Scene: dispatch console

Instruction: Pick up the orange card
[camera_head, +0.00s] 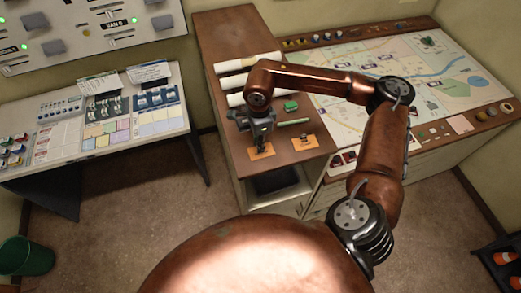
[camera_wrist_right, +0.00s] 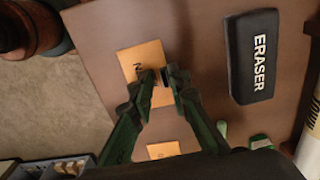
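Two orange cards lie flat on the brown wooden desk. One orange card (camera_head: 267,152) is under my right gripper (camera_head: 254,147); it also shows in the right wrist view (camera_wrist_right: 134,62), partly covered by the fingers, with dark lettering on it. The other orange card (camera_head: 304,142) lies to its right and shows low in the wrist view (camera_wrist_right: 163,149). My right gripper (camera_wrist_right: 162,77) points down over the first card, its fingertips a narrow gap apart with nothing visible held between them. Whether the tips touch the card I cannot tell. My left gripper is not in view.
A black eraser (camera_wrist_right: 254,56) lies beside the card on the desk. A green block (camera_head: 291,106) and a pale green stick (camera_head: 292,122) lie behind the cards. White rolls (camera_head: 248,62) lie farther back. A map (camera_head: 440,70) fills the right side. The desk's edge is close to the cards.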

